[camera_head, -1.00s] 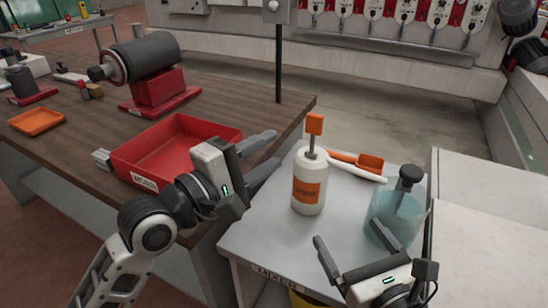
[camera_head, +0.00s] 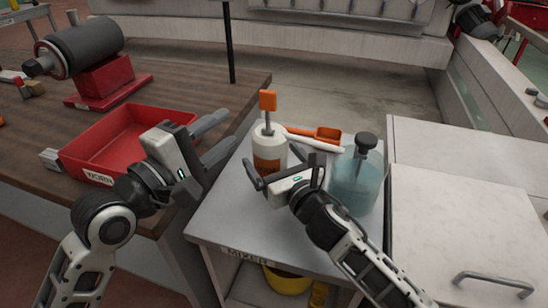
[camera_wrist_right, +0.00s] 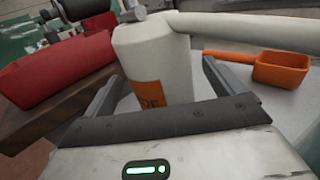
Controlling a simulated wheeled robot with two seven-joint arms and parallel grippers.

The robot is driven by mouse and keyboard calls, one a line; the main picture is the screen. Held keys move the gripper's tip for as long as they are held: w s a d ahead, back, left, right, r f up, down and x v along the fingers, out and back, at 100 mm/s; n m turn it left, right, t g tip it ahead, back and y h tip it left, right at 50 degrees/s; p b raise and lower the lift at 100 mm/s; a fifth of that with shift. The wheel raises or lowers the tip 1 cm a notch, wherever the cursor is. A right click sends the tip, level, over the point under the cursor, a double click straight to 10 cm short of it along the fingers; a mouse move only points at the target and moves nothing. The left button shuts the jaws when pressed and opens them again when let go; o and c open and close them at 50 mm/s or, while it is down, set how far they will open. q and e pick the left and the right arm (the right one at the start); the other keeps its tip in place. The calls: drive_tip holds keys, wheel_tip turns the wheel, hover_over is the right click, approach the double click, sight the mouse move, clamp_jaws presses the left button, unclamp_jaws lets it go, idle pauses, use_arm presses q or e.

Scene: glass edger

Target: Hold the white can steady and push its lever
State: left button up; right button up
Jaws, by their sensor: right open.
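The white can (camera_head: 270,148) stands upright on the grey side table, with an orange label and an orange-tipped lever (camera_head: 268,100) on top.
A glass jar of bluish liquid (camera_head: 356,180) with a dark stopper stands right of the can. A red tray (camera_head: 110,140) sits on the wooden bench (camera_head: 190,88) at left.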

drive_tip(key=shift+w+a, duration=0.1)
drive_tip(key=shift+w, duration=0.15)
drive_tip(key=c, duration=1.3)
drive_tip(key=o, duration=0.3)
